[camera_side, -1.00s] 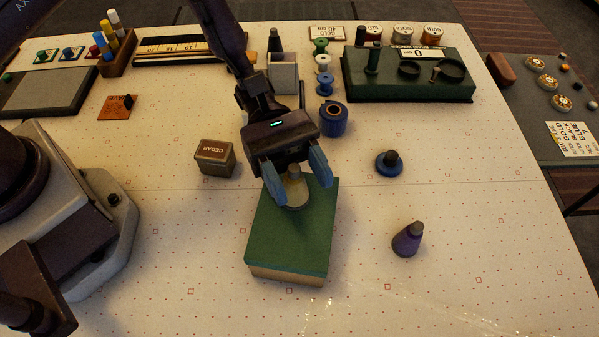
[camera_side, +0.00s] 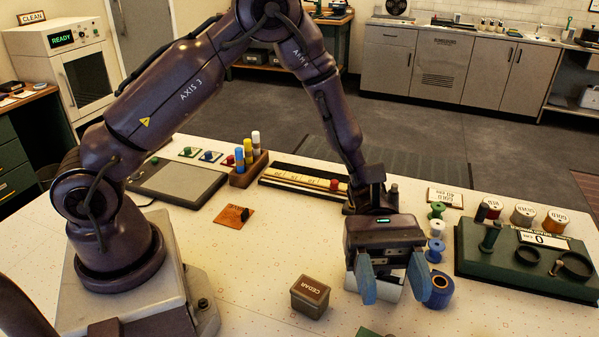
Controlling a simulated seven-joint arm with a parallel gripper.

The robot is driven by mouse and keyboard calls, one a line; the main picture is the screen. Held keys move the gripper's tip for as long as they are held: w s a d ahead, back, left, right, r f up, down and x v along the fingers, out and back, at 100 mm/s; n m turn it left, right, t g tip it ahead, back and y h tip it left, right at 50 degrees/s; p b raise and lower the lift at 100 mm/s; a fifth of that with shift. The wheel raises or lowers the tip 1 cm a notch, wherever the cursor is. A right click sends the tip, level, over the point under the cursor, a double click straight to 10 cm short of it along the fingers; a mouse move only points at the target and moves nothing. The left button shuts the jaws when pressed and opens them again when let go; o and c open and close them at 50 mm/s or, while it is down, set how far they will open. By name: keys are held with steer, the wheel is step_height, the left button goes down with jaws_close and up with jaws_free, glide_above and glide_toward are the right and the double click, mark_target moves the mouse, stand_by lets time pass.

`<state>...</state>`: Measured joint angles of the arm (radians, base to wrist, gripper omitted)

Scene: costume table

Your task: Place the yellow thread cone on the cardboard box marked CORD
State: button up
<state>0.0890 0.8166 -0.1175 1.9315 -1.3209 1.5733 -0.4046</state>
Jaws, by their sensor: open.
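My gripper (camera_side: 394,287) is open, its two blue fingers pointing down, with a pale block (camera_side: 388,288) showing behind and between them. Only a sliver of a green-topped box (camera_side: 367,332) shows at the bottom edge of the view. The rest of that box is cut off, and no CORD lettering can be read. The yellow thread cone is not in view now, so I cannot tell how it stands.
A small CEDAR box (camera_side: 310,296) stands left of my gripper. A blue tape roll (camera_side: 438,290) is close on its right, with small spools (camera_side: 436,229) behind. A green tray (camera_side: 530,262) stands at the right. A pencil block (camera_side: 249,168) is at the back.

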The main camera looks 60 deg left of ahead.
steer(key=s+a+r+m+t+y, duration=0.5)
steer(key=a+r+m+t+y, duration=0.1)
steer(key=a, duration=0.5)
steer(key=s+a+r+m+t+y, duration=0.6)
steer(key=a+r+m+y, duration=0.1)
steer(key=a+y, duration=0.3)
steer(key=shift+a+r+t, duration=0.3)
steer(key=shift+a+r, duration=0.3)
steer(key=shift+a, duration=0.3)
